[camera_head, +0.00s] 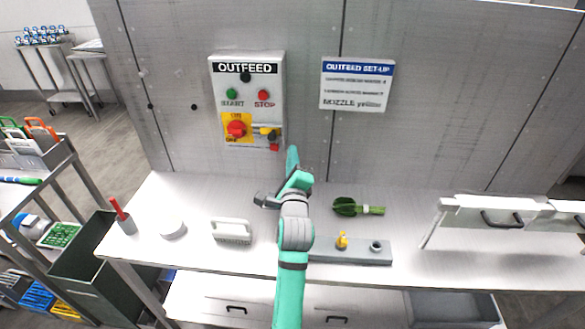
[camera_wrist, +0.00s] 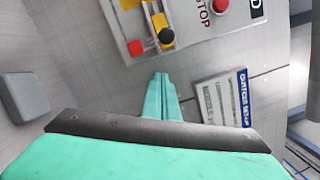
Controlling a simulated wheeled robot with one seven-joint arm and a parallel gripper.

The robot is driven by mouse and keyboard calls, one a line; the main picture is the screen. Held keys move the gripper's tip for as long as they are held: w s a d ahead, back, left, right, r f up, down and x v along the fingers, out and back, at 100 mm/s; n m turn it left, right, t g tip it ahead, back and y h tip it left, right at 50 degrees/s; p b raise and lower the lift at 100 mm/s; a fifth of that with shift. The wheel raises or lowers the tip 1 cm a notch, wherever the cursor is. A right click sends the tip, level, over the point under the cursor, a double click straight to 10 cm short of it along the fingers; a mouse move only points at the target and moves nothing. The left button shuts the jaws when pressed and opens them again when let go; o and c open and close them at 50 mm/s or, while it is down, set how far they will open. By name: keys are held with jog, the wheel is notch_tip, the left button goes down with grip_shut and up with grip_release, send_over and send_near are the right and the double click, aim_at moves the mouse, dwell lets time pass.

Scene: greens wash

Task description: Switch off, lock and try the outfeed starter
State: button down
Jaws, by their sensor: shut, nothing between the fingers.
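The outfeed starter (camera_head: 278,80) is a grey box on the metal wall, with a green START button (camera_head: 231,94), a red STOP button (camera_head: 263,95) and a red rotary switch (camera_head: 236,128) on a yellow ON/OFF plate. I cannot tell which way the switch points. Beside the switch is a yellow and black fitting (camera_head: 268,131), with a small red piece (camera_head: 274,147) below it. My gripper (camera_head: 292,152) is shut and empty, below and right of the box, apart from it. In the wrist view, its closed fingers (camera_wrist: 161,77) point towards the wall below the black knob (camera_wrist: 166,36).
An OUTFEED SET-UP sign (camera_head: 354,84) is right of the starter.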

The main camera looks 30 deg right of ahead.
aim_at(265, 134)
jog(key=shift+w+a+r, duration=0.45)
jog(key=shift+w+a, duration=0.2)
jog(key=shift+a, duration=0.05)
jog(key=shift+w+a+r, duration=0.45)
jog(key=shift+w+a, duration=0.15)
jog(key=shift+a, duration=0.05)
jog(key=shift+w, duration=0.15)
